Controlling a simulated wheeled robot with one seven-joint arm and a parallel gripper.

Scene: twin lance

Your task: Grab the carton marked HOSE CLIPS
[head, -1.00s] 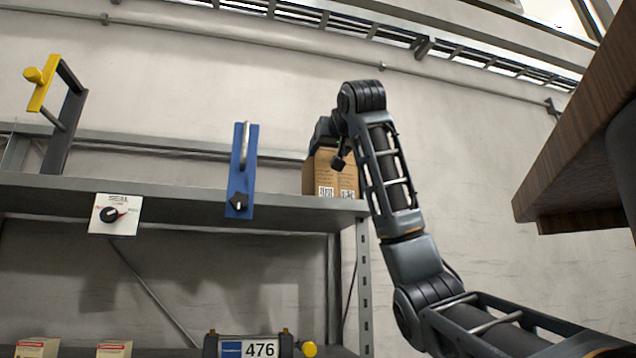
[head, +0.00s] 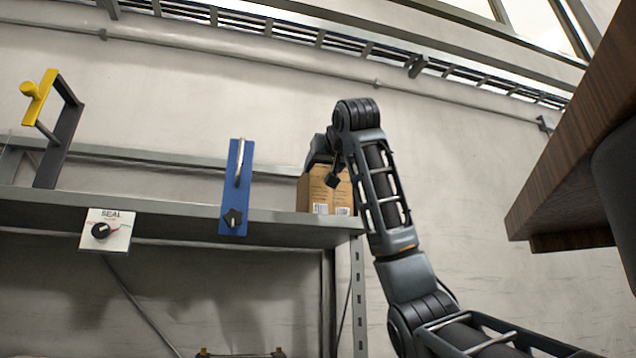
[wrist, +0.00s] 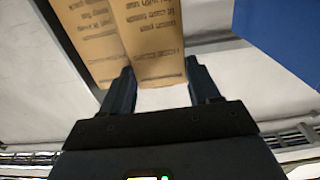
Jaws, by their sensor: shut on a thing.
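A brown cardboard carton (head: 313,195) stands at the right end of the upper shelf (head: 180,208) in the head view. My gripper (head: 320,160) is at its upper part. In the wrist view my gripper's fingers (wrist: 159,68) are on either side of a printed carton face (wrist: 150,35), shut on it. Another printed brown face (wrist: 88,35) lies just left of it; I cannot tell whether it belongs to the same carton or a second one. The print is too blurred to read, so the HOSE CLIPS marking cannot be confirmed.
A blue panel with a handle and knob (head: 237,190) is left of the carton. A white SEAL dial plate (head: 106,230) and a yellow-and-dark lever piece (head: 55,125) are farther left. A wooden slab (head: 570,170) overhangs at the right. A wall is behind.

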